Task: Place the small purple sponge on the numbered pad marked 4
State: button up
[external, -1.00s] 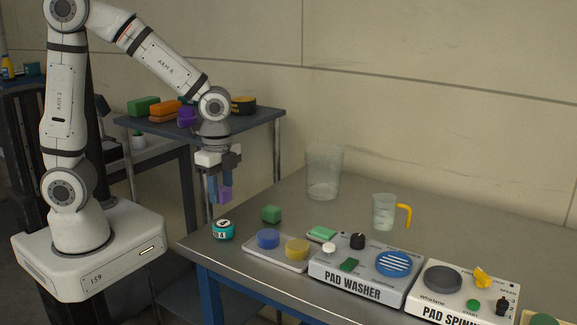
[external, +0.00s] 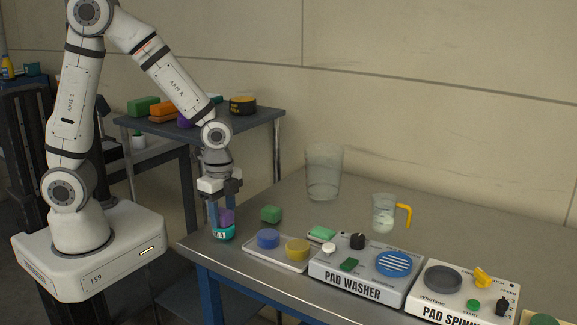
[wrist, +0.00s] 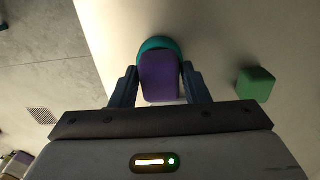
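The small purple sponge (external: 227,216) rests on top of the round teal pad (external: 223,234), which stands at the table's near left corner. A dark label on the pad's front shows a 4. My gripper (external: 224,212) points down over the pad with its fingers on either side of the sponge. In the wrist view the sponge (wrist: 160,77) lies between the two fingers (wrist: 160,72), which look spread slightly clear of its sides. The teal pad (wrist: 158,43) shows past the sponge's far end; the rest of it is hidden beneath.
A green block (external: 271,214) stands right of the pad. A tray (external: 275,261) with blue and yellow round pads is in front of it. The pad washer (external: 362,275), a clear beaker (external: 323,172) and a yellow-handled jug (external: 384,212) are farther right.

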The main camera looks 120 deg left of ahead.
aim_at(222, 210)
jog(key=shift+o, duration=1.3)
jog(key=shift+r, duration=0.1)
notch_tip(222, 210, up, 12)
jog(key=s+d+r+t, duration=0.1)
jog(key=d, duration=1.1)
jog(key=s+d+r+t, duration=0.1)
jog(key=s+d+t, duration=0.1)
jog(key=d, duration=1)
jog(key=shift+d+r, duration=0.35)
jog(key=shift+r, duration=0.05)
